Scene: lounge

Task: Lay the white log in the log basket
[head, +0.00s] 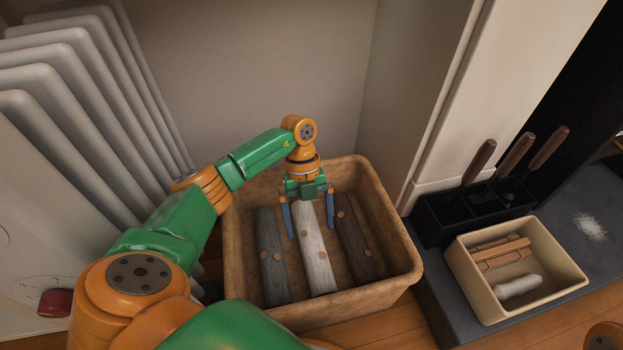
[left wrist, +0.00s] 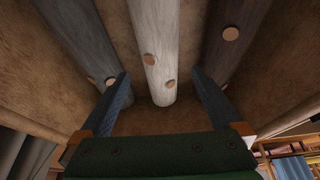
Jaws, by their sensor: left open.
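The white log (head: 314,250) lies lengthwise in the brown log basket (head: 405,258), on its floor between a grey log (head: 270,255) and a dark brown log (head: 355,248). My left gripper (head: 310,229) reaches down into the basket from above, with its blue fingers open on either side of the white log's far part. In the left wrist view the white log (left wrist: 153,40) runs between the two spread fingers (left wrist: 161,75), with gaps showing on both sides. My right gripper is not in view.
A white radiator (head: 75,90) stands left of the basket. On the dark hearth at right are a black holder (head: 435,222) with wooden-handled tools and a cream box (head: 478,300) holding sticks and a white roll. A wall stands behind the basket.

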